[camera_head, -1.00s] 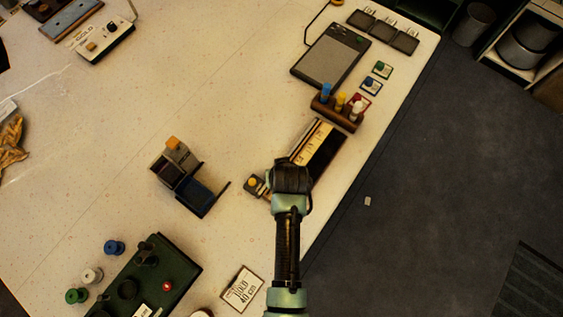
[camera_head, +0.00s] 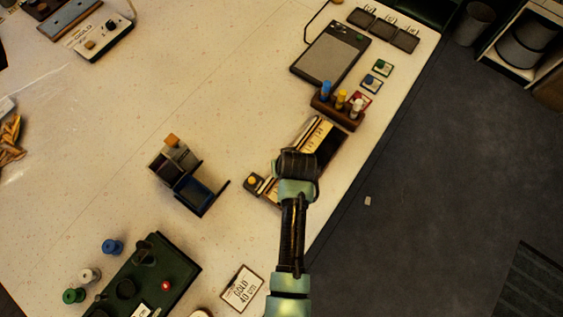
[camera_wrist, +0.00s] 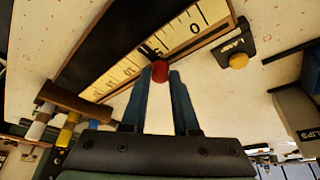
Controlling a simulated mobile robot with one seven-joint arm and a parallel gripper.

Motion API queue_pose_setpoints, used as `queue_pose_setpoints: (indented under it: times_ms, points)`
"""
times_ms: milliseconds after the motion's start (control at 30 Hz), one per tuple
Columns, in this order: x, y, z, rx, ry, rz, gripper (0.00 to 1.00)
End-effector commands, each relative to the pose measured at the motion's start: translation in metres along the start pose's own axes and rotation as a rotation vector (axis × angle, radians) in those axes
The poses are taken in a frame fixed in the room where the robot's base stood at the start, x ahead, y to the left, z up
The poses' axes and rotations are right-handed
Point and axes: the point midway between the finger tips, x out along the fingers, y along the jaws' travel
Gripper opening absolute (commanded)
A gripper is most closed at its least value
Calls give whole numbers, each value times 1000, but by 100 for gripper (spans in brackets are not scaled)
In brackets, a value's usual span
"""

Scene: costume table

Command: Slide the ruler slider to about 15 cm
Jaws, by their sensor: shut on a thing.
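The ruler (camera_head: 318,133) is a long pale scale in a dark frame, lying slanted near the table's right edge. It also crosses the wrist view (camera_wrist: 185,33), with 0 toward the upper right and higher numbers toward the lower left. The slider's red knob (camera_wrist: 160,69) sits between the fingertips of my gripper (camera_wrist: 161,78), which is shut on it. The knob is near the 5 mark, but the exact reading is unclear. In the head view my gripper (camera_head: 296,163) covers the ruler's middle and hides the knob.
A lamp block with a yellow button (camera_head: 252,181) stands at the ruler's 0 end. A wooden rack of coloured pegs (camera_head: 337,112) stands just past its other end. A dark open box (camera_head: 190,182) is to the left.

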Motion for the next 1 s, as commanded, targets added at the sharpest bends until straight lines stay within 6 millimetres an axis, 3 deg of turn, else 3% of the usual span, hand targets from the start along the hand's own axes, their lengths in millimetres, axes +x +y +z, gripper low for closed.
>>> queue_pose_setpoints:
  times_ms: [100,300,733,767,900,1000]
  points:
    - [12,25,-23,8,15,8,0]
    - [20,48,-44,5,10,5,0]
    - [19,54,-50,1,4,2,0]
    - [19,54,-50,1,5,2,32]
    - [19,54,-50,1,5,2,57]
    - [19,54,-50,1,5,3,59]
